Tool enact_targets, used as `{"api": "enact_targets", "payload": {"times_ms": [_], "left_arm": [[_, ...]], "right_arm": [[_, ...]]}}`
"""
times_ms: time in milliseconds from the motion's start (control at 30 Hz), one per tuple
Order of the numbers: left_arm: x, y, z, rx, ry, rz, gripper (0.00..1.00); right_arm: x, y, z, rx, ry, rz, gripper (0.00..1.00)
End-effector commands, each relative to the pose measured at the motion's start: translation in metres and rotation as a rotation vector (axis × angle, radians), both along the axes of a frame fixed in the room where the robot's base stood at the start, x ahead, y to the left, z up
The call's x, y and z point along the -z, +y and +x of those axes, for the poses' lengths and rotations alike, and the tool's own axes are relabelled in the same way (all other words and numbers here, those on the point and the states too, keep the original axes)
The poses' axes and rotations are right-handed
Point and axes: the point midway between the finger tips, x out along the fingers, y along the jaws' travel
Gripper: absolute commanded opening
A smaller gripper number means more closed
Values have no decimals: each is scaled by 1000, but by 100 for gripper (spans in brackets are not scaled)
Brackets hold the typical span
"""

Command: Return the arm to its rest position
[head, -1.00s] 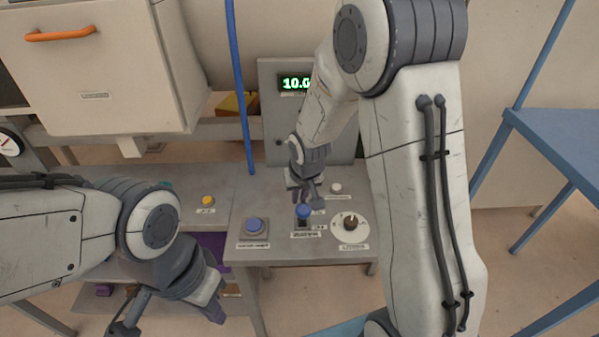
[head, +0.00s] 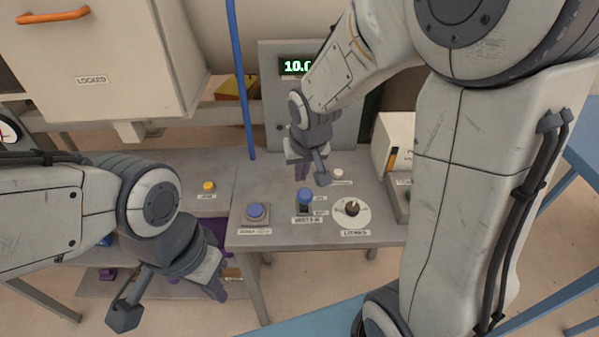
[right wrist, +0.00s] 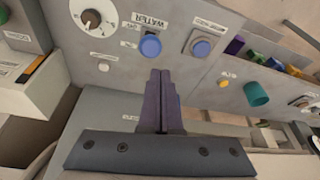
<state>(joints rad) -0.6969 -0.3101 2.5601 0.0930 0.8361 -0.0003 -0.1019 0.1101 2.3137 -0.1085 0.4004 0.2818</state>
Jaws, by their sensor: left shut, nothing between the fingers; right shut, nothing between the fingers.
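My right gripper (head: 301,172) is above the back part of the grey control table (head: 280,238), behind the blue-topped lever marked WATER (head: 305,196). In the right wrist view its purple fingers (right wrist: 161,82) are closed together with nothing between them, and their tips point toward the blue lever knob (right wrist: 150,46) without visibly touching it. My left gripper (head: 218,290) hangs at the lower left, in front of the table's left side. Its fingers are together and empty.
The table also carries a blue push button (head: 256,211), a dial (head: 351,208) and a white button (head: 337,172). A yellow button (head: 208,186) is further left. A grey cabinet with a green display (head: 297,67) stands behind. A blue pole (head: 241,80) hangs beside it. A white box (head: 393,140) stands right.

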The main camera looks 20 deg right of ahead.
Motion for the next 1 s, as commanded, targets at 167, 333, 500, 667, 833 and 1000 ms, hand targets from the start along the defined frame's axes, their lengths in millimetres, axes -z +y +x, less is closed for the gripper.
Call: {"api": "enact_targets", "payload": {"times_ms": [167,333,500,667,833,1000], "left_arm": [[1,0,0,0,0,0,0],[1,0,0,0,0,0,0],[1,0,0,0,0,0,0],[1,0,0,0,0,0,0],[1,0,0,0,0,0,0],[1,0,0,0,0,0,0]], "right_arm": [[-3,1,-4,0,0,0,0],[-3,1,-4,0,0,0,0],[-3,1,-4,0,-1,0,0],[-5,7,-9,-21,5,0,0],[-17,57,-63,-220,74,-4,0],[-27,100,-151,-509,184,-13,0]]}}
